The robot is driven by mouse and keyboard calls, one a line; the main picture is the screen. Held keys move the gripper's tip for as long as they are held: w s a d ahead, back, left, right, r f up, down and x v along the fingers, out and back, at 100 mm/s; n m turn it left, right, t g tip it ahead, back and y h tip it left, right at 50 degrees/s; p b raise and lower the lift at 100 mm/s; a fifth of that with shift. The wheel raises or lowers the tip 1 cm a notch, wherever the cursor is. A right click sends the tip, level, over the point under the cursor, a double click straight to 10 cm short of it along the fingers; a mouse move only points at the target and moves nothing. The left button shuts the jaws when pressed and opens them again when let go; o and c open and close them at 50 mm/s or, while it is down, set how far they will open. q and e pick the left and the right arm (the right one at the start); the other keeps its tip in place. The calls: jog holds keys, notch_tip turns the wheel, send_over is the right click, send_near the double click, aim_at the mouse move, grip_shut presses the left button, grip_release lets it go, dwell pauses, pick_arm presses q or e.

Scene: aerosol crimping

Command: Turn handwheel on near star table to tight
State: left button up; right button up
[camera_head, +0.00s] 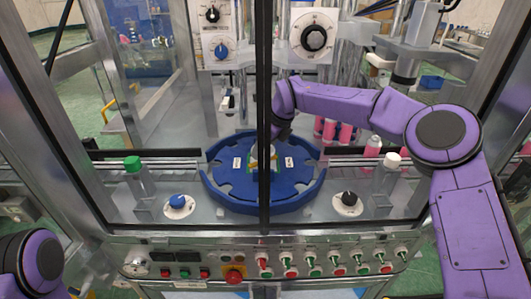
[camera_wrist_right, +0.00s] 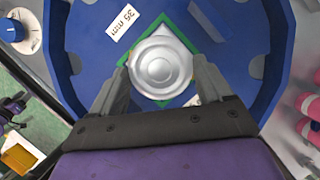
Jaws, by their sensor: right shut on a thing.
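The near star table (camera_head: 225,192) is a blue notched disc inside a curved blue guide, low in the middle of the head view. It fills much of the right wrist view (camera_wrist_right: 235,25). At its middle is the silver round handwheel (camera_wrist_right: 160,66), with a green square edge around it. My right gripper (camera_wrist_right: 163,75) reaches over it with one finger on each side and is shut on the handwheel. In the head view a dark upright frame bar hides most of the gripper and handwheel. My left gripper is out of view; only my left arm shows at lower left.
The dark bar (camera_head: 264,100) stands in front of the table. A blue knob (camera_head: 178,201) and a black knob (camera_head: 347,199) flank it. A control panel (camera_head: 265,265) runs along the front. Pink cans (camera_head: 346,133) stand behind right.

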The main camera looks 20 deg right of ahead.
jog(key=m+b, duration=0.2)
jog(key=shift+a+f+m+t+h, duration=0.1)
jog(key=shift+f+m+t+h, duration=0.1)
jog(key=shift+m+t+h, duration=0.15)
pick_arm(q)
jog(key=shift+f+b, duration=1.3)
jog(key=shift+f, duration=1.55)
pick_arm(e)
jog(key=shift+s+a+r+m+h, duration=0.1)
jog(key=shift+m+h, duration=0.25)
jog(key=shift+m, duration=0.4)
jog(key=shift+a+r+m+h, duration=0.1)
jog(key=shift+m+h, duration=0.2)
jog(key=shift+m, duration=0.4)
jog(key=shift+d, duration=0.1)
jog(key=o, duration=1)
pick_arm(q)
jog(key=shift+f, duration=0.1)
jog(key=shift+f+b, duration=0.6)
jog(key=shift+b, duration=0.1)
pick_arm(e)
jog(key=v, duration=1)
jog(key=shift+s+r, duration=0.1)
jog(key=shift+r, duration=0.15)
